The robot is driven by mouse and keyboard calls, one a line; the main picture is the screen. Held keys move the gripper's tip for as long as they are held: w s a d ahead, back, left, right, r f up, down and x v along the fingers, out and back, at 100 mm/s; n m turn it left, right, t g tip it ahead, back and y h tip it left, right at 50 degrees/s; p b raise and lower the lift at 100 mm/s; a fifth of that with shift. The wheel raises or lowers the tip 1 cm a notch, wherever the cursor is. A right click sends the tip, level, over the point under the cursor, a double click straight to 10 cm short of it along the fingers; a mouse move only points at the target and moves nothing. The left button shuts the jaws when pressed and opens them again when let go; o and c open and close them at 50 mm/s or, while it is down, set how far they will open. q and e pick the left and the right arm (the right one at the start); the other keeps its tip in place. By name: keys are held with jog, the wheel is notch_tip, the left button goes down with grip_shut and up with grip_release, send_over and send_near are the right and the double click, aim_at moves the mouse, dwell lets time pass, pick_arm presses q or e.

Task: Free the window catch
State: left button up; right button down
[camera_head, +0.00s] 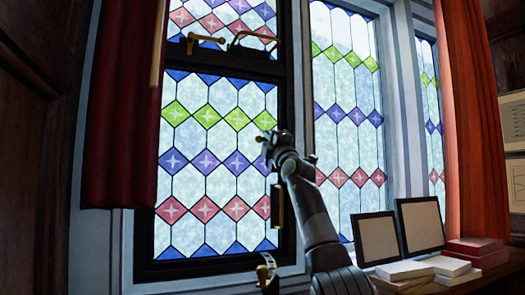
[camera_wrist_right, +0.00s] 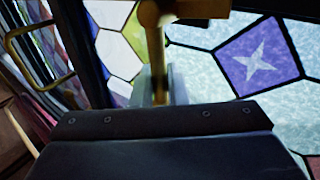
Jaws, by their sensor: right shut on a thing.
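The leaded stained-glass window (camera_head: 205,180) stands in a dark frame in the head view. My right gripper (camera_head: 272,142) is raised at the right side of this lower pane, in front of the dark frame. In the right wrist view my right gripper (camera_wrist_right: 162,88) is shut on a brass piece (camera_wrist_right: 156,45), which looks like the window catch. It has an upright bar and a wider top. In the head view the gripper mostly hides it. My left gripper is not in view.
Brass handles (camera_head: 253,38) sit on the upper frame. A brass fitting (camera_head: 267,270) is at the lower frame. Red curtains (camera_head: 120,110) hang at both sides. Dark-framed boards (camera_head: 420,225) and books (camera_head: 470,248) stand on the right sill.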

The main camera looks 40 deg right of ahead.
jog(key=shift+m+b, duration=0.3)
jog(key=shift+m, duration=0.1)
jog(key=shift+r+m+h, duration=0.15)
jog(key=shift+m+h, duration=0.15)
jog(key=shift+h, duration=0.1)
jog(key=c, duration=1.5)
grip_release()
